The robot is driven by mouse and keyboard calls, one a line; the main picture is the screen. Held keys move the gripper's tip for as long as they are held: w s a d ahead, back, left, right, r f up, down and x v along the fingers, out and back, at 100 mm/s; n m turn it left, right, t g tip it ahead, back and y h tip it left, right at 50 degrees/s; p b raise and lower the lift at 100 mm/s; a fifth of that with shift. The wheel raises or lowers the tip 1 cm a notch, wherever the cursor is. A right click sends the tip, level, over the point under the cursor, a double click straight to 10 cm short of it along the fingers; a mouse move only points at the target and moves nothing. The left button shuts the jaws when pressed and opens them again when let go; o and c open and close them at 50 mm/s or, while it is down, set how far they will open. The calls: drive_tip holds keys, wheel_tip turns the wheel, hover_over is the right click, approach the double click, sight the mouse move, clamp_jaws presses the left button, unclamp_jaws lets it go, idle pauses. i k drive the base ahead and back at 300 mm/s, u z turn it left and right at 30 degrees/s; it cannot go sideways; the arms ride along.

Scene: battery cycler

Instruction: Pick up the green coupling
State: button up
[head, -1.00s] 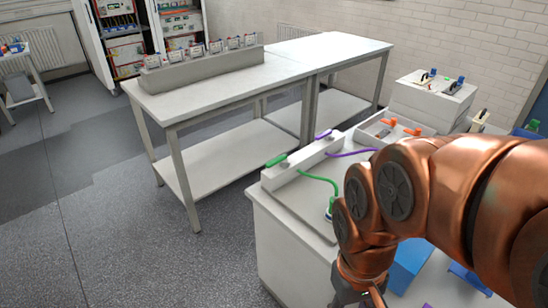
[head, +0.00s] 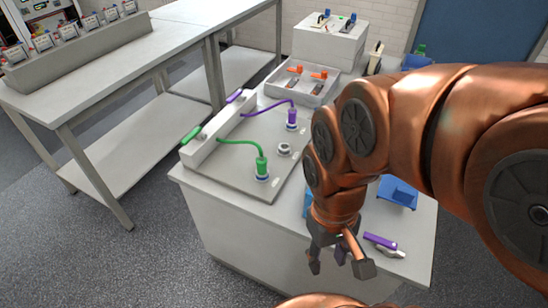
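The green coupling (head: 262,165) stands upright on a round port near the front of a grey plate (head: 232,178) on the white bench. A green hose (head: 240,142) runs from its top to a white block (head: 222,128) at the plate's left side. My gripper (head: 338,266) hangs fingers down at the bench's front side, to the right of the coupling and nearer the camera. Its fingers are spread and I see nothing between them. The gripper is apart from the coupling.
A purple coupling (head: 292,116) with a purple hose stands farther back on the plate, with an empty-looking metal port (head: 283,149) between. A tray (head: 302,80) with orange-handled parts lies behind. A purple-handled part (head: 380,242) and a blue holder (head: 398,192) lie right of my arm.

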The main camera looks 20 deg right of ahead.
sight(261, 166)
drive_tip(key=u, duration=0.85)
drive_tip(key=k, duration=1.1)
drive_tip(key=u, duration=1.3)
drive_tip(key=i, duration=1.9)
drive_tip(key=z, duration=1.55)
drive_tip(key=i, duration=0.8)
drive_tip(key=z, duration=0.85)
